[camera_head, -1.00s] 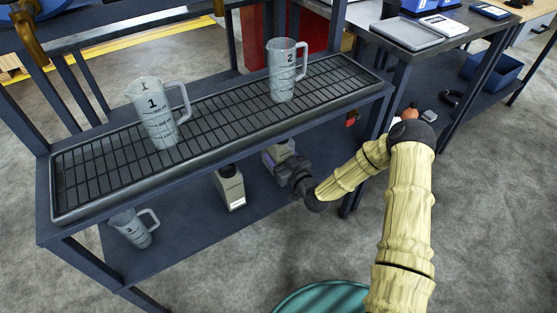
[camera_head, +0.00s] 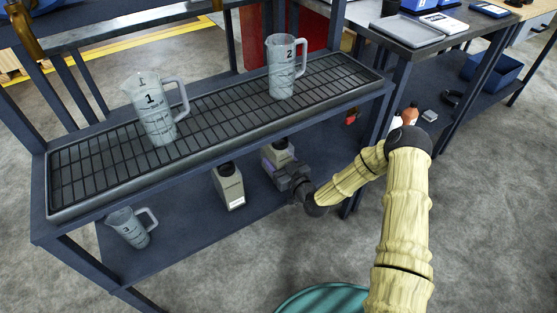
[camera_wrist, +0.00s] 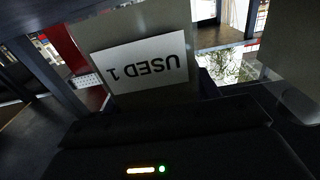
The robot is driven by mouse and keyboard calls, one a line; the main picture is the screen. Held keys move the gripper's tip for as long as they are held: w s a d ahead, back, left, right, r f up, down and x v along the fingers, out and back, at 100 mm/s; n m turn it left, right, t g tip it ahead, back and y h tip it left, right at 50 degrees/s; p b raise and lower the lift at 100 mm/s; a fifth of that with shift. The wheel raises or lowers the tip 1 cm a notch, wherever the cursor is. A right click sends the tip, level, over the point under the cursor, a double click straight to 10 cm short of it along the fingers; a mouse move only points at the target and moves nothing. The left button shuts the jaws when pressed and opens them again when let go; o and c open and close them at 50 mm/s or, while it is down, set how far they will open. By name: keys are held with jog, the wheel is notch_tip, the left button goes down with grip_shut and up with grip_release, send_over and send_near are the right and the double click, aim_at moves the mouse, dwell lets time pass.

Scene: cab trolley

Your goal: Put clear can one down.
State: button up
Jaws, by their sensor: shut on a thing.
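My gripper (camera_head: 280,166) is shut on a pale can with a dark cap (camera_head: 281,143), in the gap under the rack. In the wrist view the held can (camera_wrist: 145,18) carries a white label (camera_wrist: 140,62) that reads "USED 1", upside down in the picture. The gripper hides the can's lower part in the head view. I cannot tell whether its base touches the lower shelf (camera_head: 190,225). A similar pale can with a dark cap (camera_head: 229,187) stands on that shelf, to the left of my gripper.
Clear jugs marked 1 (camera_head: 154,112) and 2 (camera_head: 282,70) stand on the upper rack (camera_head: 215,115). Jug 3 (camera_head: 129,228) sits at the lower shelf's left end. Rack posts and the front edge surround the gap. A grey bench (camera_head: 425,45) stands at right.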

jog(key=shift+f, duration=0.2)
jog(key=o, duration=1.5)
jog(key=shift+s+d+f, duration=0.1)
jog(key=shift+f, duration=0.15)
jog(key=shift+r, duration=0.15)
jog(key=shift+r+p, duration=0.25)
jog(key=shift+p, duration=0.1)
jog(key=shift+d+r, duration=0.15)
jog(key=p+v, duration=0.1)
jog(key=v, duration=0.6)
jog(key=p+v, duration=0.1)
jog(key=v, duration=0.3)
jog(key=shift+s+d+r+p, duration=0.1)
jog(key=shift+s+r+p, duration=0.15)
jog(key=shift+s+p, duration=0.1)
